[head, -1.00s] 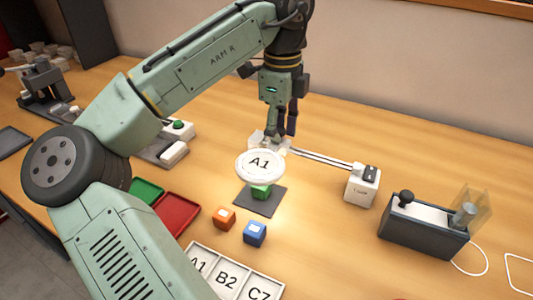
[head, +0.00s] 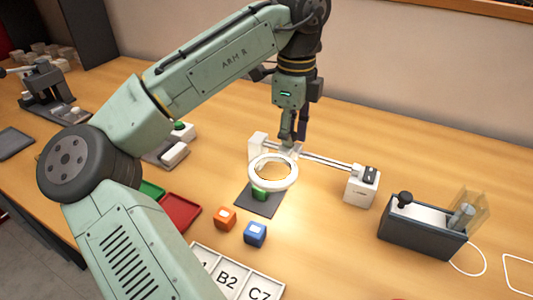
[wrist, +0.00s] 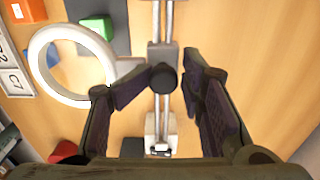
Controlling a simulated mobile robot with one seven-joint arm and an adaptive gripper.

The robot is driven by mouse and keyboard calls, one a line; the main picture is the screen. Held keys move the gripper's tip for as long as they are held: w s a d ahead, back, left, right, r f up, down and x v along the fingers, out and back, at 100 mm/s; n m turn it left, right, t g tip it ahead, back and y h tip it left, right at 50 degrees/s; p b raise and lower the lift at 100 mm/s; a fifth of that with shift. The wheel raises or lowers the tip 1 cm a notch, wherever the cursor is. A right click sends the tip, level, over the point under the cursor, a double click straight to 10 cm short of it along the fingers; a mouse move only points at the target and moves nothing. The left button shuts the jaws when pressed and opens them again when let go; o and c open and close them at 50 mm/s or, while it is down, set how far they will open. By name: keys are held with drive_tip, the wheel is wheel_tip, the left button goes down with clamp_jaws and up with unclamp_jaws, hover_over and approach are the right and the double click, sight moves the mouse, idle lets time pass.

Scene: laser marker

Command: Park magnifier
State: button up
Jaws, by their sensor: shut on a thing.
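The magnifier is a white ring lens (head: 273,171) on a carriage that rides on two metal rails. It shows in the wrist view (wrist: 41,75) at the left, joined to the carriage by a short arm. The carriage has a dark round knob (wrist: 165,79). My gripper (head: 293,141) is shut on the knob, whose top shows between the fingers in the wrist view (wrist: 175,80). The ring hangs over a dark pad (head: 261,204) with a green block (head: 260,194) on it, partly hidden by the ring.
The rails (head: 325,161) run from a white end block (head: 258,146) to a white block with a dark top (head: 362,187) at the right. An orange block (head: 225,218) and blue block (head: 255,234) lie in front. A dark device (head: 424,228) stands farther right.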

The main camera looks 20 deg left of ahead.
drive_tip(key=shift+d+f+p, duration=0.1)
drive_tip(key=shift+d+p, duration=0.75)
drive_tip(key=shift+d, duration=3.5)
drive_tip(key=o, duration=0.5)
drive_tip(key=shift+c, duration=0.2)
drive_tip(key=shift+o, duration=0.5)
drive_tip(key=shift+w+f, duration=0.1)
drive_tip(key=shift+f, duration=0.05)
drive_tip(key=shift+r, duration=0.2)
wheel_tip(320, 180, up, 7)
drive_tip(key=p, duration=0.6)
hover_over(331, 161)
drive_tip(key=shift+f, duration=0.1)
